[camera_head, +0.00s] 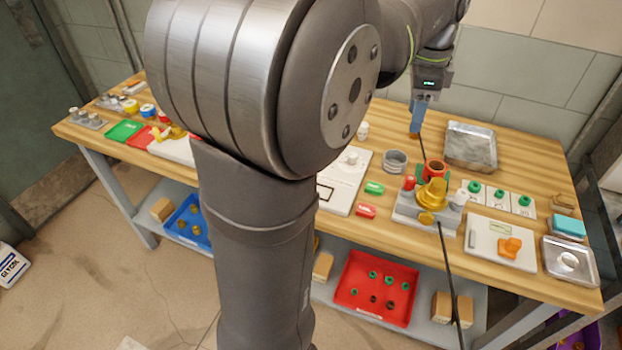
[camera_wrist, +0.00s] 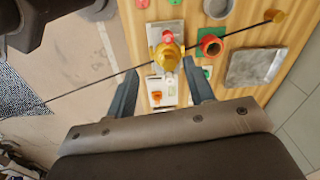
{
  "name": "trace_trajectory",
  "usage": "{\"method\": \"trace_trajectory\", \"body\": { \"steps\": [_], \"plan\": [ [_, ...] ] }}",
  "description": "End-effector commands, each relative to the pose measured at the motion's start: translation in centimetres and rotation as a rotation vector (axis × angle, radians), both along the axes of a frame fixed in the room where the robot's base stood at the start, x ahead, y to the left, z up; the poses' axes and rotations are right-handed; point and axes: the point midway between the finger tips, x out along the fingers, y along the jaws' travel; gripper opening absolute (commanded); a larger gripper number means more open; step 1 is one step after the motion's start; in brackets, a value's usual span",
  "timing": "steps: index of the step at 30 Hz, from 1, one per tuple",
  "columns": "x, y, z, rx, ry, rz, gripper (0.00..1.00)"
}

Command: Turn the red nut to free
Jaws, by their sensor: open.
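A brass valve body (camera_head: 433,194) stands on a grey base plate (camera_head: 402,215) near the table's front edge. A small red part (camera_head: 409,183) is at its left side and a white part (camera_head: 460,198) at its right; the red part looks like the nut, but its shape is too small to tell. In the wrist view the brass body (camera_wrist: 165,56) and red part (camera_wrist: 168,36) lie ahead of my gripper (camera_wrist: 162,85). My gripper (camera_head: 417,128) is open, empty, and above the table behind the valve. The valve appears between its fingers, apart from them.
A red-brown ring (camera_head: 434,168) on a green base stands just behind the valve. A thin dark line (camera_head: 447,265) crosses the scene past the valve. A metal tray (camera_head: 470,145) is behind right; a white board (camera_head: 500,240) with an orange part is front right. My arm hides the table's left-middle.

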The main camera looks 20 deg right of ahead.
Motion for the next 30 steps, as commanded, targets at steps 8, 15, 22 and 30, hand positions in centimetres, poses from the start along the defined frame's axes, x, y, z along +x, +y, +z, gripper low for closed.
{"method": "trace_trajectory", "body": {
  "steps": [8, 15, 22, 30],
  "plan": [
    [0.2, 5.2, 0.0, -0.05, -0.024, 0.209, 0.49],
    [-0.1, 9.5, -0.6, -0.092, -0.04, 0.389, 0.49],
    [-0.8, 13.4, -1.4, -0.136, -0.054, 0.561, 0.49],
    [-2.0, 17.8, -2.9, -0.191, -0.069, 0.761, 0.49]
  ]
}}
